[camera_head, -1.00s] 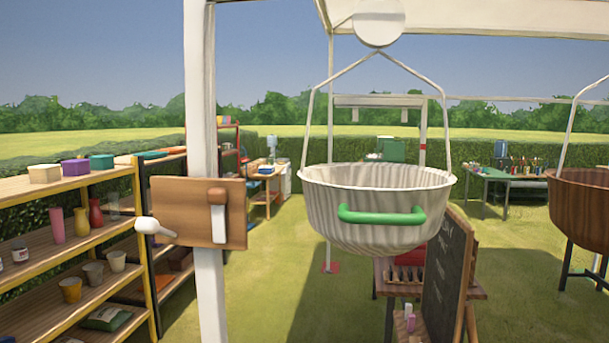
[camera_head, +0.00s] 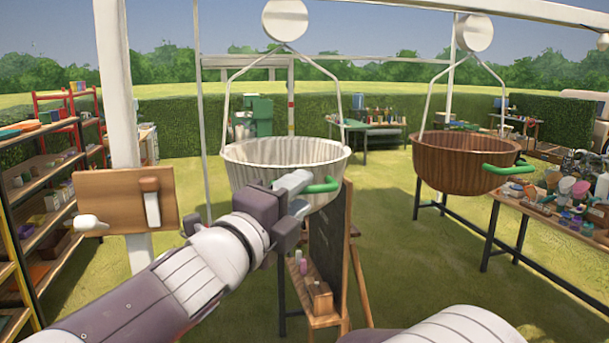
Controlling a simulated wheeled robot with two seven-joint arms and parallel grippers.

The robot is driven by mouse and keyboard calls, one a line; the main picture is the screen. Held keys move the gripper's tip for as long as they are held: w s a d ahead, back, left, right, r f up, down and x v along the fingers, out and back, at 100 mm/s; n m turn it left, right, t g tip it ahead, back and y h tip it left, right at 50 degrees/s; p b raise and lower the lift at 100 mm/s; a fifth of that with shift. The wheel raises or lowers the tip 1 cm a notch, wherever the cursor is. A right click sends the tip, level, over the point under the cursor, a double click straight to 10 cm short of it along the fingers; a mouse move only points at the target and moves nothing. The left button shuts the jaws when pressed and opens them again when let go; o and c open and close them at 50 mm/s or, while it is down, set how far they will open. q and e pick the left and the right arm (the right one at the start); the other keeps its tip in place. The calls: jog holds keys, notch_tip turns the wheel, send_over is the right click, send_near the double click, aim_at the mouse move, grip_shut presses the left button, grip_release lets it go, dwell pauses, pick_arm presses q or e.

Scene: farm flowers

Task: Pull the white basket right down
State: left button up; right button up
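The white basket (camera_head: 250,170) hangs by thin white rods from a round white disc (camera_head: 285,20) in the centre-left of the head view. Its green handle (camera_head: 322,186) sticks out from the front right of its wall. My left gripper (camera_head: 298,194) is at the left end of this handle, in front of the basket. Its two fingers are apart, one above the other, and part of the handle is hidden behind them. I cannot tell whether they touch it. Of my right arm only a link shows at the bottom edge; its gripper is out of view.
A brown basket (camera_head: 462,160) with a green handle hangs at the right. A dark chalkboard (camera_head: 330,235) stands just below the white basket. A post with a wooden lever board (camera_head: 125,200) stands at the left. A table of small items (camera_head: 560,225) is at the right.

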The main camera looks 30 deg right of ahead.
aim_at(303, 192)
pick_arm(q)
jog(key=x, duration=0.1)
jog(key=p+x, duration=0.1)
jog(key=x, duration=0.1)
jog(key=shift+w+d+f, duration=0.2)
jog(key=shift+w, duration=0.05)
jog(key=shift+w+d+f, duration=0.1)
jog(key=shift+d, duration=0.25)
jog(key=shift+a, duration=0.25)
jog(key=shift+s+a, duration=0.2)
jog(key=c, duration=0.3)
jog(key=shift+a, duration=0.1)
grip_shut()
pick_arm(e)
jog(key=shift+w+r, duration=0.1)
jog(key=shift+r, duration=0.55)
